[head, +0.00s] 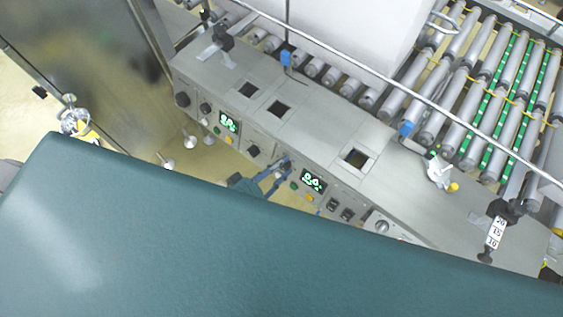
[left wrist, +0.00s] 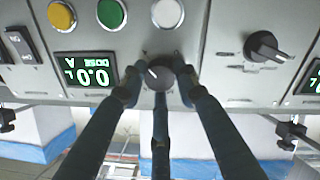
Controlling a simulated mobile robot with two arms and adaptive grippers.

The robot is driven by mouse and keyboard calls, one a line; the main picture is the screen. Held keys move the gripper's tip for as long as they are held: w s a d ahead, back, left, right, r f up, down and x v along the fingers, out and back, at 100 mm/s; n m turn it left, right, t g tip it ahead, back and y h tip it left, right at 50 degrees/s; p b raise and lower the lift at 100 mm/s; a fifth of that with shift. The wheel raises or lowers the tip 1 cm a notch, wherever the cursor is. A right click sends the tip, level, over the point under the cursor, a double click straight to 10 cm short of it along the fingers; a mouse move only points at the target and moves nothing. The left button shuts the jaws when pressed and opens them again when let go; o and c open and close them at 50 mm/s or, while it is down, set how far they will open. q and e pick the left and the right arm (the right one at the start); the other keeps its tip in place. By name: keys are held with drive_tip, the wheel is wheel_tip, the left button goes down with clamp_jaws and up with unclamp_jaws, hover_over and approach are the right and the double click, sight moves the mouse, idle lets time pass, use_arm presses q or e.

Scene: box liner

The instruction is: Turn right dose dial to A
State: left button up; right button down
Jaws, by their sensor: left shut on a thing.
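The right dose dial (left wrist: 158,77) is a dark round knob on the grey control panel in the left wrist view. A light pointer mark shows on its face, toward the upper left. My left gripper (left wrist: 160,84) has its dark blue fingers closed around this dial, partly hiding it. In the head view my left gripper (head: 284,166) is at the panel front, just left of the right display (head: 313,182). The same display in the left wrist view (left wrist: 85,76) is upside down and shows 0.0, with the letter A visible. My right gripper is not in view.
White, green and yellow buttons (left wrist: 112,14) sit close to the dial. Another black knob (left wrist: 266,47) is on the panel at right, and rocker switches (left wrist: 20,44) at left. In the head view a roller conveyor (head: 480,80) and metal rail lie behind the panel.

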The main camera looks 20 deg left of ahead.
use_arm(q)
drive_tip(key=shift+a+m, duration=0.15)
drive_tip(key=shift+m, duration=0.55)
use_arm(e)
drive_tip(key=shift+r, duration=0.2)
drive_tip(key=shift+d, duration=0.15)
use_arm(q)
drive_tip(key=o, duration=1.2)
drive_tip(key=shift+a, duration=0.1)
drive_tip(key=shift+c, duration=0.2)
drive_tip(key=v, duration=1.2)
drive_tip(key=shift+r, duration=0.15)
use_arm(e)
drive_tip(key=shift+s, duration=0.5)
